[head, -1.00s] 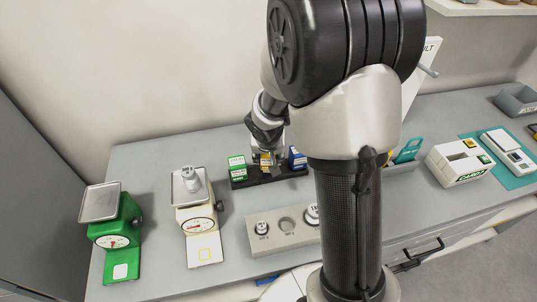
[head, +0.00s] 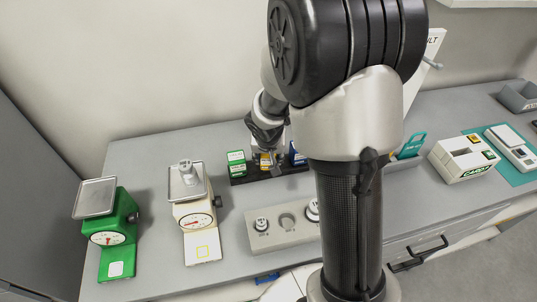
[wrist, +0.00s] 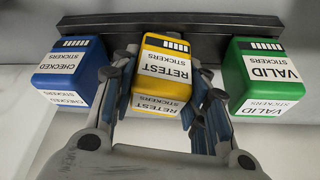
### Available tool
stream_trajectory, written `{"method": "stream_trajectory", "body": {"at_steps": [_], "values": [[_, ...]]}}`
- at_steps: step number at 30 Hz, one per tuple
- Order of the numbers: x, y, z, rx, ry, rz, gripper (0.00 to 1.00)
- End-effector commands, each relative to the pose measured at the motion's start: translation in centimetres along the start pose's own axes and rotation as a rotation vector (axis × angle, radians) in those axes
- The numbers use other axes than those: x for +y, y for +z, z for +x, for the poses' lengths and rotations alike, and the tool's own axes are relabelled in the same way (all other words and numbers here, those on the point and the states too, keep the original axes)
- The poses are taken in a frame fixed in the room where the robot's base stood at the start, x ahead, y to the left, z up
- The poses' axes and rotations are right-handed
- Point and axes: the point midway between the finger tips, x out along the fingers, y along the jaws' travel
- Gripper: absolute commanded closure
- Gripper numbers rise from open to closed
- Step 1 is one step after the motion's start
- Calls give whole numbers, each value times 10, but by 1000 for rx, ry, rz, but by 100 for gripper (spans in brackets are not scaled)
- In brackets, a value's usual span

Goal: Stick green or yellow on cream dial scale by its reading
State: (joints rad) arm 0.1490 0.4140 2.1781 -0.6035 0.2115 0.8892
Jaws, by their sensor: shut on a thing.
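The cream dial scale (head: 195,215) stands left of centre, with a metal weight (head: 187,172) on its pan. Its dial has a red needle, but the reading is too small to make out. The box is still at the dark rack (wrist: 200,27). The green VALID stickers box (wrist: 265,75) is right of it in the wrist view, and it shows in the head view (head: 236,163).
A blue CHECKED stickers box (wrist: 72,72) sits on the rack's other side. A green dial scale (head: 112,235) with an empty pan stands far left. A grey weight block (head: 265,240) lies in front of the rack. A white box and digital scale (head: 505,143) stand right.

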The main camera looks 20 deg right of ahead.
Motion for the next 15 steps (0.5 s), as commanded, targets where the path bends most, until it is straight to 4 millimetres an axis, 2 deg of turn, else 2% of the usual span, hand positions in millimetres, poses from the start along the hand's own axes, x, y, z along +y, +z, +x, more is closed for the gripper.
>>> {"method": "stream_trajectory", "body": {"at_steps": [2,3,12,15], "values": [[0,0,0,1,0,0,78],[0,0,0,1,0,0,56],[0,0,0,0,0,0,36],[0,0,0,0,0,0,35]]}}
